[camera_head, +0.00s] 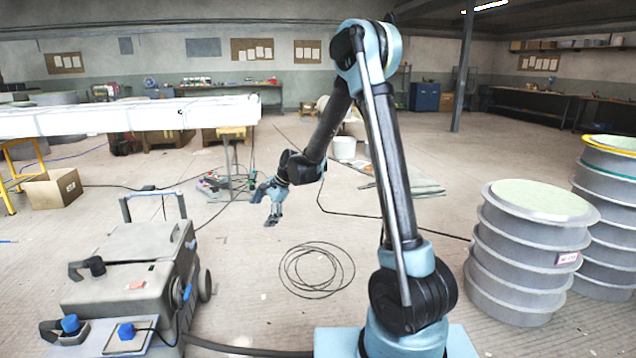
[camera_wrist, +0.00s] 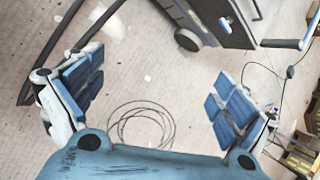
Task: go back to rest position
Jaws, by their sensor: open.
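My gripper (camera_head: 268,206) hangs at the end of my bent arm, left of the picture's middle in the head view, above the floor. In the wrist view my gripper (camera_wrist: 158,100) shows its two blue padded fingers spread wide apart. Nothing is between them but floor and a coil of black cable lying below. My gripper is empty and touches nothing that I can see.
A grey wheeled machine (camera_head: 140,285) stands at the left front. The cable coil (camera_head: 317,270) lies on the floor. Stacked grey round moulds (camera_head: 520,262) stand at right. A long white mould (camera_head: 120,117) is behind at left. A cardboard box (camera_head: 52,189) sits below it.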

